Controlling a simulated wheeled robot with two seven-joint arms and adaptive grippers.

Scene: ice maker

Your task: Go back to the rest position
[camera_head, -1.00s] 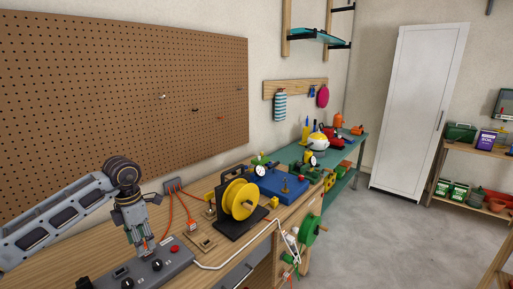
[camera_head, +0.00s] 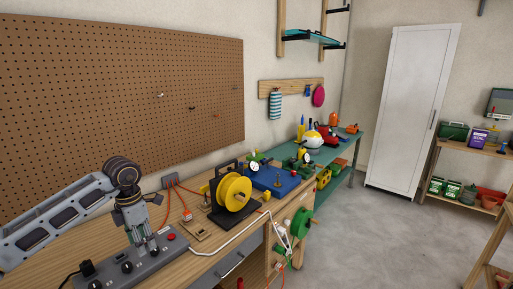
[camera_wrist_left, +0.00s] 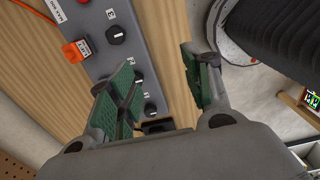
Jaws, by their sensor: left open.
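My left gripper (camera_head: 146,246) reaches down over a grey control box (camera_head: 172,262) with black knobs and a red button at the front left of the bench. In the left wrist view the two green-padded fingers (camera_wrist_left: 160,90) are spread apart with nothing between them. The control box (camera_wrist_left: 152,38) and its knobs lie beyond and beside the fingers there. Whether a fingertip touches the box cannot be told. My right gripper is not seen.
The wooden bench (camera_head: 196,215) holds a yellow spool (camera_head: 234,191) on a black stand, orange plugs and a white cable. A teal bench (camera_head: 346,150) with tools stands beyond. Open floor (camera_head: 370,235) lies right, before a white cabinet (camera_head: 406,110).

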